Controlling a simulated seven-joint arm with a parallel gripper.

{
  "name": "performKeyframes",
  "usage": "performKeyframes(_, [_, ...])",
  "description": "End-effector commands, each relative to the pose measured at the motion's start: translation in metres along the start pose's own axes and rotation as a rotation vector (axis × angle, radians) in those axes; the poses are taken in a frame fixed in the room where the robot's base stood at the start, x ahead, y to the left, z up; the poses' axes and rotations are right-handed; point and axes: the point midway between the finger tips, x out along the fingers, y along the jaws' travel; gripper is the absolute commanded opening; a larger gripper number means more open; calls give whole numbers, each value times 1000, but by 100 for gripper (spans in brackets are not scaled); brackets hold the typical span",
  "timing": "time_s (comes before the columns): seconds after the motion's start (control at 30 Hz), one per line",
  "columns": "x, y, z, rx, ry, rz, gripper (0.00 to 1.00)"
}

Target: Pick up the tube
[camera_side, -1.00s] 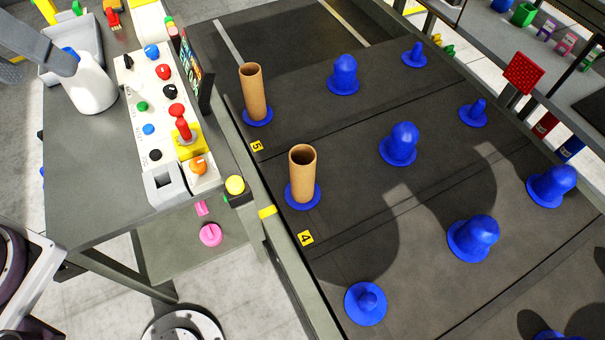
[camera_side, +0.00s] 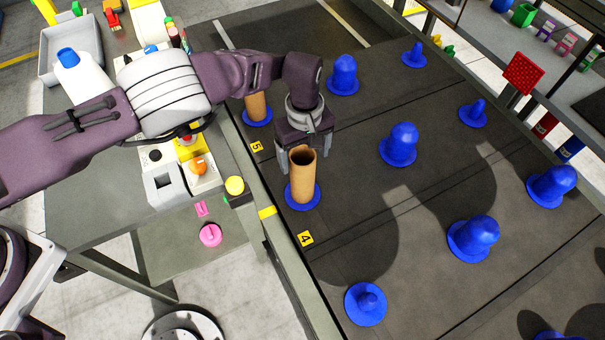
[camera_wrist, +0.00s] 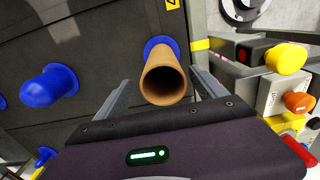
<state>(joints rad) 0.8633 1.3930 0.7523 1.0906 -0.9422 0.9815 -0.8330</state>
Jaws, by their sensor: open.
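A brown cardboard tube (camera_side: 302,180) stands upright on a blue base (camera_side: 289,196) near the label 4. My gripper (camera_side: 303,160) is at this tube, with its fingers apart on either side of the upper part. In the wrist view the tube (camera_wrist: 163,84) shows its open end between the two spread fingers (camera_wrist: 160,76), with a gap to the right finger and a wider one to the left. A second brown tube (camera_side: 257,107) stands on its blue base near the label 5, its top hidden behind my arm.
Several blue pegs stand on the dark panel, including one right of my gripper (camera_side: 345,76) and another farther right (camera_side: 402,144). A control table with buttons, an orange knob (camera_side: 198,167) and a yellow button (camera_side: 235,185) is to the left.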

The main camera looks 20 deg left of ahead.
Motion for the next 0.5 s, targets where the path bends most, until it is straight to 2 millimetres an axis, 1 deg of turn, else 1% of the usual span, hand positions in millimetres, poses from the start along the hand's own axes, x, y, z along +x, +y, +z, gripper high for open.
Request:
performKeyframes(0.1, [24,-6,2,1,1,-4,81])
performKeyframes(0.2, [40,-6,2,2,1,-3,81])
performKeyframes(0.3, [46,-5,2,2,0,0,81])
performKeyframes(0.47, [46,-5,2,2,-1,0,81])
performKeyframes(0.5, [46,-5,2,1,-1,0,77])
